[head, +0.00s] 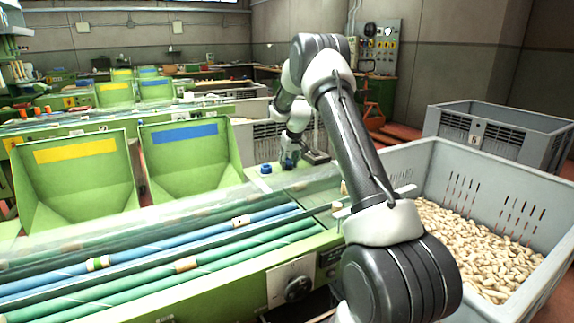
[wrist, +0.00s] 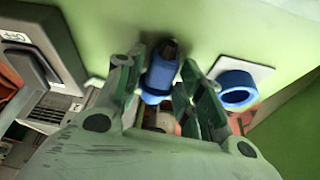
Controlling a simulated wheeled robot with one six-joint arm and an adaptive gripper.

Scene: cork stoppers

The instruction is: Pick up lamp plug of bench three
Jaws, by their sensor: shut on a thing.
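The blue lamp plug (wrist: 160,78) with a dark end sits between the fingers of my gripper (wrist: 157,66) in the wrist view. My gripper is shut on it. In the head view my gripper (head: 289,160) is low over the green bench, and the plug is too small there to make out clearly. A blue ring-shaped socket (wrist: 237,90) on a white plate is just right of my gripper in the wrist view. It also shows in the head view (head: 266,169), left of my gripper. The plug looks apart from this socket.
Green hoppers with a yellow label (head: 76,151) and a blue label (head: 185,134) stand left. Rollers carrying corks run along the front. A grey crate (head: 395,160) of corks is at right. A grey switch box (wrist: 38,50) is left in the wrist view.

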